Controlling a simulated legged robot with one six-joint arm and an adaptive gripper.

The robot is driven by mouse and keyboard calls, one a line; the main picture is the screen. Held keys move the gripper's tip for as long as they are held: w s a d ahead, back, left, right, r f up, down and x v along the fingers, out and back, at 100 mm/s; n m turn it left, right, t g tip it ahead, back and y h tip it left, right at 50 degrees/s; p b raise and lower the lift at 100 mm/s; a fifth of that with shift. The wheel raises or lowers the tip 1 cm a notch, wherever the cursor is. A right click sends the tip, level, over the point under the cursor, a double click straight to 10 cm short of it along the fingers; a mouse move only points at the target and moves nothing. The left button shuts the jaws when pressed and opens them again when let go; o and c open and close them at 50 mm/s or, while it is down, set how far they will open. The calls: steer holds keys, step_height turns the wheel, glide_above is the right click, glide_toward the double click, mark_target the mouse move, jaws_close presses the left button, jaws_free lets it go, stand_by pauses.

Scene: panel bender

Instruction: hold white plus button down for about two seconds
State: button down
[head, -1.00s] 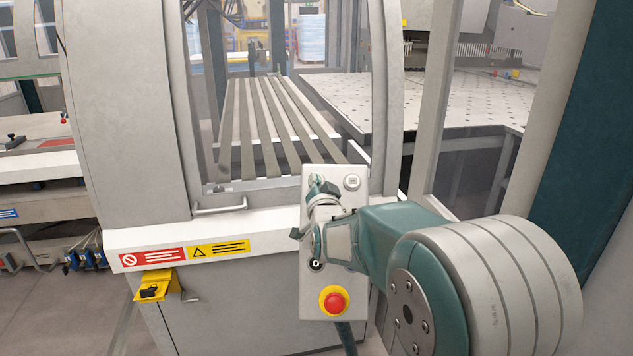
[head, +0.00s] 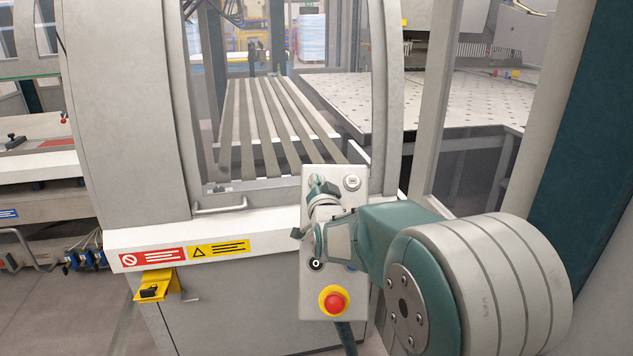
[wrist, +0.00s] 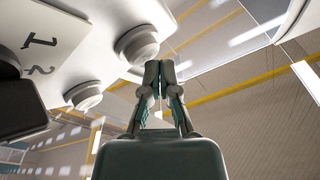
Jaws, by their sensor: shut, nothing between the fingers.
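The grey control box (head: 335,283) stands upright in front of the machine. Two white buttons are at its top in the head view: the left one (head: 316,180) is partly hidden by my gripper (head: 322,188), and the right one (head: 352,183) is clear with a small dark mark. I cannot read which has the plus. In the wrist view, my gripper (wrist: 159,68) is shut and empty, its tips beside the rim of the nearer white button (wrist: 139,44). I cannot tell whether they touch. A second white button (wrist: 84,96) is farther left.
A red emergency stop (head: 335,301) on a yellow ring sits low on the box, below a black switch (head: 316,264). A white label (wrist: 42,38) with 1 and 2 shows in the wrist view. A metal handle (head: 220,206) is left of the box.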

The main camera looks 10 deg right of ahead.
steer(key=shift+w+f, duration=0.3)
stand_by(0.6)
stand_by(1.5)
steer(key=shift+s+a+r, duration=0.1)
steer(key=shift+s+r, duration=0.45)
steer(key=shift+s, duration=0.1)
steer(key=shift+s+a+r, duration=0.25)
steer(key=shift+s+r, duration=0.55)
steer(key=shift+s, duration=0.2)
steer(key=shift+s+a+r, duration=0.25)
steer(key=shift+s+r, duration=0.5)
steer(key=shift+s, duration=0.2)
steer(key=shift+s, duration=0.1)
steer(key=s+f+n+g, duration=0.2)
steer(key=s+f+g, duration=0.1)
steer(key=s, duration=0.8)
steer(key=s+f+n+g+y, duration=0.1)
steer(key=s+f+n+g, duration=0.2)
steer(key=s, duration=0.9)
steer(key=s+f+n+g, duration=0.2)
steer(key=s+f+g, duration=0.3)
steer(key=s, duration=0.6)
steer(key=g, duration=0.2)
steer(key=shift+s+d+g, duration=0.2)
steer(key=shift+d+g, duration=0.05)
steer(key=shift+g, duration=0.15)
